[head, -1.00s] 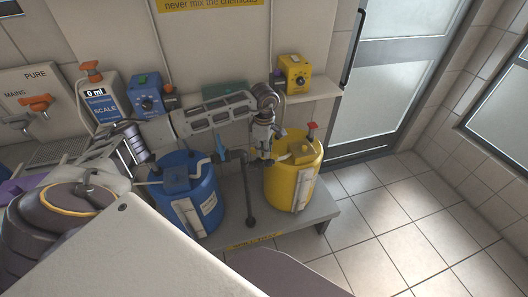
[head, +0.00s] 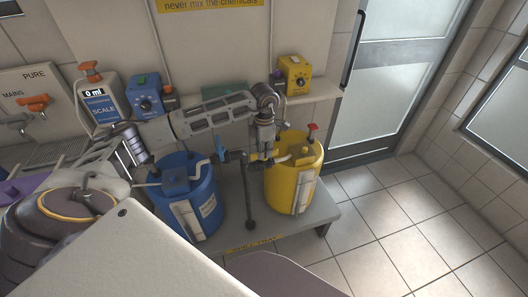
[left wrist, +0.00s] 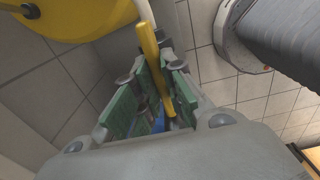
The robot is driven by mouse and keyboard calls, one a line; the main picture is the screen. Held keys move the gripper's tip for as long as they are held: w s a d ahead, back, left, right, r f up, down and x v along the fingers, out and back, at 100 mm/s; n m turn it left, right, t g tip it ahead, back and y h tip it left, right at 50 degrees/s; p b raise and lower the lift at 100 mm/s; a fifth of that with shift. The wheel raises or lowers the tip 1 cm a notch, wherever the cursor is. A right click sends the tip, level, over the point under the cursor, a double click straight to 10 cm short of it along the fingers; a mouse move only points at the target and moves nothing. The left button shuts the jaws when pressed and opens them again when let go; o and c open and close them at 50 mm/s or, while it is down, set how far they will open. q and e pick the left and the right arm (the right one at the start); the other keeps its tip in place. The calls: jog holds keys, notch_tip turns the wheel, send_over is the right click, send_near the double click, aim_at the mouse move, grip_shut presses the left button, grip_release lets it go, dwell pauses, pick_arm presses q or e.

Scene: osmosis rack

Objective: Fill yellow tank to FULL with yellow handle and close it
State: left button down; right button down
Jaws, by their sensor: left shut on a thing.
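The yellow tank (head: 308,172) stands upright on the low grey shelf, with a level panel on its front and a small red valve (head: 313,127) on top. My left gripper (head: 263,158) reaches down at the tank's left side, by the pipe junction. In the left wrist view its green-padded fingers (left wrist: 155,98) are shut on the yellow handle (left wrist: 160,70), a slim yellow bar running between them. In the head view the gripper mostly hides this handle. The tank's yellow edge (left wrist: 75,18) shows at the upper left of the wrist view. My right gripper is not in view.
The blue tank (head: 205,188) stands left of the yellow one, with a blue valve handle (head: 220,148) and dark pipe (head: 249,200) between them. A yellow dosing box (head: 294,75) sits on the wall ledge. Open tiled floor (head: 400,215) lies to the right.

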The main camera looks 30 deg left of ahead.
pick_arm(q)
jog(key=shift+r, duration=0.1)
dwell(0.4)
jog(key=c, duration=1.5)
grip_release()
notch_tip(320, 180, up, 12)
